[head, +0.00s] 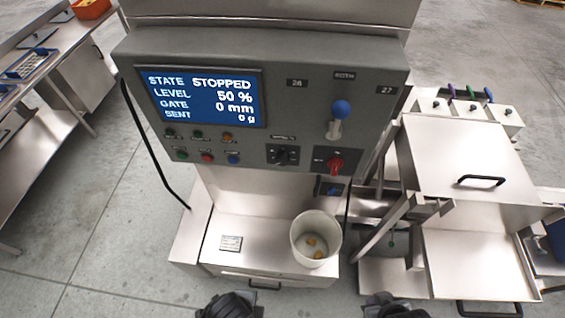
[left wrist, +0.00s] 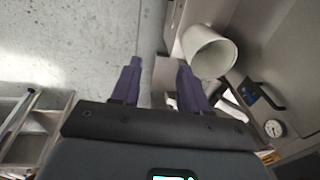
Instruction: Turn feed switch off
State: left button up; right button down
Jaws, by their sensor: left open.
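The grey control panel (head: 300,85) stands ahead of me, its screen (head: 205,98) reading STATE STOPPED, LEVEL 50 %, GATE 0 mm, SENT 0 g. A black rotary switch (head: 282,155) and a red-handled rotary switch (head: 335,163) sit low on it; their labels are too small to read, so I cannot tell which is the feed switch. My left gripper (left wrist: 158,78) is open and empty in the left wrist view. Dark parts of my left arm and right arm show at the bottom edge of the head view, well below the panel. The right fingers cannot be made out.
A blue-knobbed lever (head: 340,110) stands out above the red switch, with several small buttons at left. A white bucket (head: 315,238) with a few yellowish pieces stands on the steel ledge (head: 265,252) below. A steel cart (head: 455,150) stands close at right.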

pick_arm(q)
jog(key=w+d+m+t+b, duration=0.2)
jog(key=w+d+m+b, duration=0.1)
jog(key=w+d+m, duration=0.5)
jog(key=m+t+b, duration=1)
send_near(336, 167)
jog(key=x, duration=0.9)
jog(key=shift+w+d, duration=0.15)
jog(key=shift+w, duration=0.05)
grip_shut()
